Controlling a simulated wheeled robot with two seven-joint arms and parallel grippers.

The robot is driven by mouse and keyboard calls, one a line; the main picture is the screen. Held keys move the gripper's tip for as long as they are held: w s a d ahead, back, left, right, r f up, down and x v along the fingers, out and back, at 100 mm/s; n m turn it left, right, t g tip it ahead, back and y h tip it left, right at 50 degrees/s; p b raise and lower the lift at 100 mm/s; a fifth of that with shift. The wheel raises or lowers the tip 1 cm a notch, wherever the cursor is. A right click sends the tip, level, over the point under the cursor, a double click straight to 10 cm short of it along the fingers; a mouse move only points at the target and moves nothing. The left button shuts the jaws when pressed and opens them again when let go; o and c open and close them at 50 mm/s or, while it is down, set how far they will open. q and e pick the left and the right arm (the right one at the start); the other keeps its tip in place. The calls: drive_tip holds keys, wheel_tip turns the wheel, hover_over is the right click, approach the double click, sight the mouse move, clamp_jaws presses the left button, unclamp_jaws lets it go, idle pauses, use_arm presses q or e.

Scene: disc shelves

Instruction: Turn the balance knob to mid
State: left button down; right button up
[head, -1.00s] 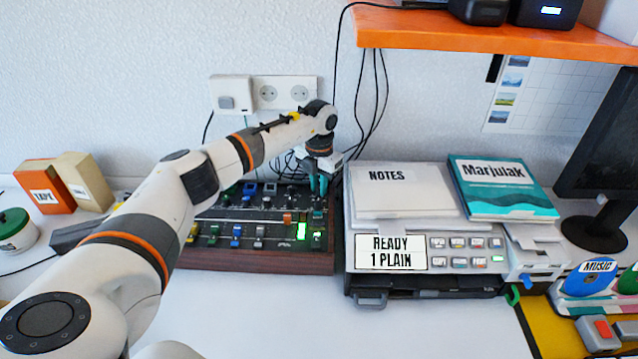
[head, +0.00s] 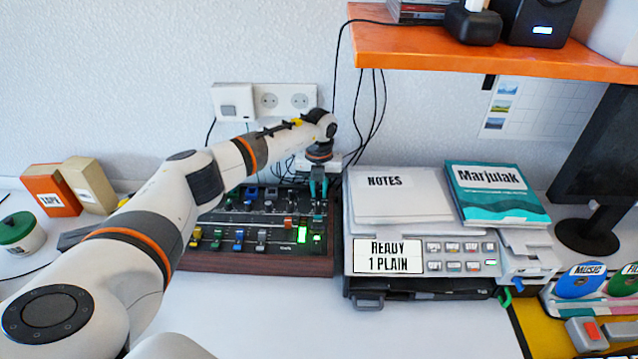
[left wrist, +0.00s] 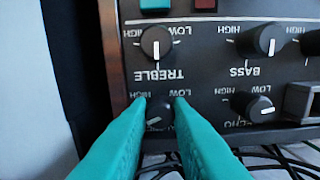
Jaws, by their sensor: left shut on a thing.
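The mixer panel (head: 255,263) stands on the desk, black with a dark wooden front. My left gripper (head: 318,208) points down at its back right corner. In the left wrist view the panel is upside down. There the teal fingertips (left wrist: 166,103) are shut on a dark knob (left wrist: 157,112) with a pale pointer mark. LOW and HIGH show beside this knob, but its name is mostly hidden by the fingers. The treble knob (left wrist: 156,42), bass knob (left wrist: 268,40) and echo knob (left wrist: 260,108) are clear of the fingers. My right gripper is not in view.
A printer (head: 421,205) with papers and a teal book stands close right of the mixer. An orange shelf (head: 480,50) overhangs at the upper right. Cables (head: 370,120) hang behind the gripper. The white desk in front is clear.

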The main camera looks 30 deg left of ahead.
sight(319, 192)
use_arm(q)
drive_tip(key=n+p, duration=0.1)
drive_tip(key=n, duration=0.1)
drive_tip(key=n+p, duration=0.1)
drive_tip(key=shift+r+n, duration=0.2)
drive_tip(key=shift+n, duration=0.2)
drive_tip(key=n+p, duration=0.2)
drive_tip(key=n, duration=0.1)
drive_tip(key=shift+n, duration=0.3)
drive_tip(key=n+p, duration=0.3)
drive_tip(key=n, duration=0.2)
drive_tip(key=shift+n+p, duration=0.3)
drive_tip(key=shift+f, duration=0.1)
drive_tip(key=c, duration=1.6)
unclamp_jaws()
wheel_tip(319, 192, up, 12)
drive_tip(key=shift+b, duration=0.55)
